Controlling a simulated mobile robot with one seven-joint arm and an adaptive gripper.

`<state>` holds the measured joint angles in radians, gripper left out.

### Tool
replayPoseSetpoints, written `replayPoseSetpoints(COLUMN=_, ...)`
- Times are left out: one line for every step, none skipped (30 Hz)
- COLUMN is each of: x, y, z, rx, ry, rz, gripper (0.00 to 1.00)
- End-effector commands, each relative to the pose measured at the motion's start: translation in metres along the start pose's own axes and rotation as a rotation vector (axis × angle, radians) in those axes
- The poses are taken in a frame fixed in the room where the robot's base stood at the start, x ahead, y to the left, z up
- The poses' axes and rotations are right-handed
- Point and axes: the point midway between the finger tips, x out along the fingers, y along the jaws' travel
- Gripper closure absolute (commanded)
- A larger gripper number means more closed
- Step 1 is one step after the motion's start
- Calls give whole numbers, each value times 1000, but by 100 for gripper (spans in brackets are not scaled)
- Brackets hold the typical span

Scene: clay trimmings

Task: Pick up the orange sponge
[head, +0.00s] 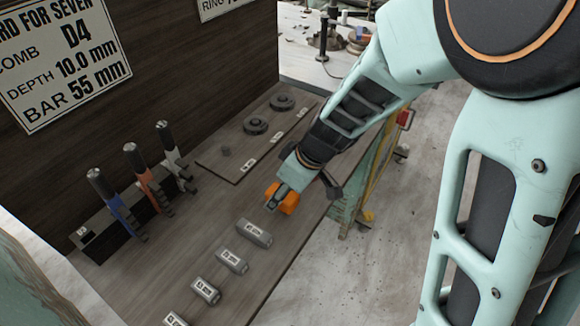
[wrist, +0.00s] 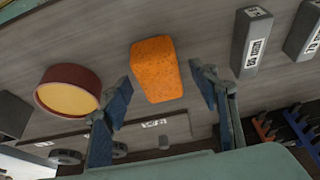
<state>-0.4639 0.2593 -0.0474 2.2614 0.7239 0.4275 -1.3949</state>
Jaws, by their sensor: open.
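The orange sponge (wrist: 157,68) lies on the wooden bench top, a rounded block seen whole in the wrist view. In the head view the orange sponge (head: 288,201) is partly hidden by my gripper (head: 285,200). In the wrist view my gripper (wrist: 162,98) is open, with one finger to the left and one to the right of the sponge's lower end. The jaws hold nothing. I cannot tell how far above the bench the fingertips are.
A round red-rimmed dish (wrist: 69,91) is left of the sponge. Grey labelled blocks (head: 232,261) line the bench. A rack holds tools with blue, orange and grey handles (head: 145,172). Dark round discs (head: 256,125) lie on a board behind. The bench's right edge is close.

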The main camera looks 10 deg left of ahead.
Motion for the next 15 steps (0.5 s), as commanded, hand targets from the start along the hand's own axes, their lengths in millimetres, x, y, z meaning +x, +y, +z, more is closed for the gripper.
replayPoseSetpoints(x=5, y=0, z=0, rx=1, ry=0, rz=-1, gripper=45)
replayPoseSetpoints(x=6, y=0, z=0, rx=1, ry=0, rz=-1, gripper=45)
replayPoseSetpoints(x=7, y=0, z=0, rx=1, ry=0, rz=-1, gripper=45)
replayPoseSetpoints(x=8, y=0, z=0, rx=1, ry=0, rz=0, gripper=45)
replayPoseSetpoints(x=8, y=0, z=0, rx=1, ry=0, rz=0, gripper=45)
replayPoseSetpoints(x=7, y=0, z=0, rx=0, ry=0, rz=0, gripper=45)
replayPoseSetpoints(x=7, y=0, z=0, rx=0, ry=1, rz=0, gripper=45)
replayPoseSetpoints(x=7, y=0, z=0, rx=0, ry=1, rz=0, gripper=45)
replayPoseSetpoints(x=7, y=0, z=0, rx=0, ry=1, rz=0, gripper=45)
replayPoseSetpoints(x=7, y=0, z=0, rx=0, ry=1, rz=0, gripper=47)
replayPoseSetpoints(x=7, y=0, z=0, rx=0, ry=1, rz=0, gripper=50)
replayPoseSetpoints(x=7, y=0, z=0, rx=0, ry=1, rz=0, gripper=55)
replayPoseSetpoints(x=7, y=0, z=0, rx=0, ry=1, rz=0, gripper=58)
replayPoseSetpoints(x=7, y=0, z=0, rx=0, ry=1, rz=0, gripper=61)
replayPoseSetpoints(x=7, y=0, z=0, rx=0, ry=1, rz=0, gripper=66)
